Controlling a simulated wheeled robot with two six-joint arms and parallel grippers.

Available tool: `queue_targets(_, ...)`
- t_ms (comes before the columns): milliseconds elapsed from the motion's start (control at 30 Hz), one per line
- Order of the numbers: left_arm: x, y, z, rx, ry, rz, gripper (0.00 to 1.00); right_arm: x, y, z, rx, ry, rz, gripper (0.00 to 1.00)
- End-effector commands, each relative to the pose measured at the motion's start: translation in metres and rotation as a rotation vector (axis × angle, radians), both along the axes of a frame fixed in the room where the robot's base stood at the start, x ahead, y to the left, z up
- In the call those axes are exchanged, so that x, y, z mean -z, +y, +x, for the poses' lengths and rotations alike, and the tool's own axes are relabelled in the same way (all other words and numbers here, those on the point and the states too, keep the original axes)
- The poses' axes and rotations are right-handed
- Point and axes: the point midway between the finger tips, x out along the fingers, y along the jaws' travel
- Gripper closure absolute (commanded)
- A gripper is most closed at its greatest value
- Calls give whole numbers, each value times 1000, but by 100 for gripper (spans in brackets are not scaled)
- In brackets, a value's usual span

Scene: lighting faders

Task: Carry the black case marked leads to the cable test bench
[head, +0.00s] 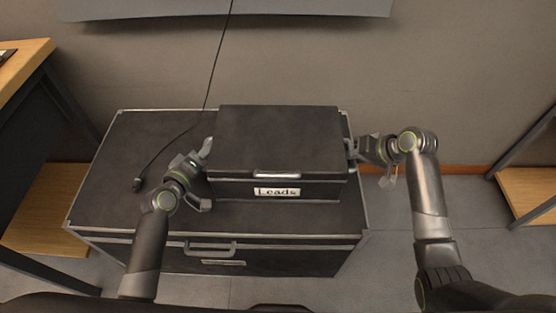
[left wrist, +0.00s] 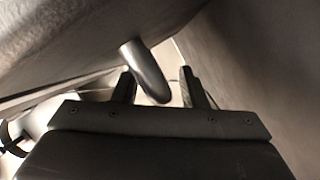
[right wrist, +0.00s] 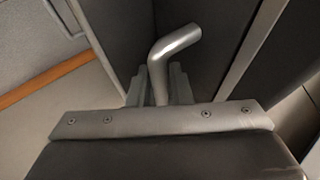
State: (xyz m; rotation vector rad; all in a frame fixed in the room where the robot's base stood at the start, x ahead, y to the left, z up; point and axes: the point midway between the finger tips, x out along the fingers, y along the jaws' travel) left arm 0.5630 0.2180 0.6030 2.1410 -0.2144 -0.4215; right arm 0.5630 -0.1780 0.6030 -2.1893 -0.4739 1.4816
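The black case marked Leads (head: 280,140) sits flat and closed on top of a larger black trunk, with a white label on its front. My left gripper (head: 203,157) is at the case's left side. In the left wrist view its fingers stand apart on either side of the metal side handle (left wrist: 146,72), with a gap showing on the right of the bar. My right gripper (head: 353,152) is at the case's right side. In the right wrist view its fingers are close against both sides of the other metal handle (right wrist: 175,43). The cable test bench cannot be identified.
The large trunk (head: 130,180) has metal edges and a front handle (head: 210,248). A black cable (head: 208,85) hangs down to its top on the left. Wooden-shelved tables stand at left (head: 45,215) and right (head: 528,190). Grey floor shows between trunk and right table.

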Motion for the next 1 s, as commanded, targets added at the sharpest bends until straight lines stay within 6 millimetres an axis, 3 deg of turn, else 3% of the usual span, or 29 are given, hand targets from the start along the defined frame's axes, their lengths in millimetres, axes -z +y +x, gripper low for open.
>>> queue_targets(200,0,0,0,0,0,0,62,0,0,0,1,-1,0,83)
queue_targets(333,0,0,0,0,0,0,80,0,0,0,1,-1,0,100)
queue_targets(500,0,0,0,0,0,0,100,0,0,0,1,-1,0,100)
queue_targets(1000,0,0,0,0,0,1,100,-1,-1,0,0,-1,-1,100)
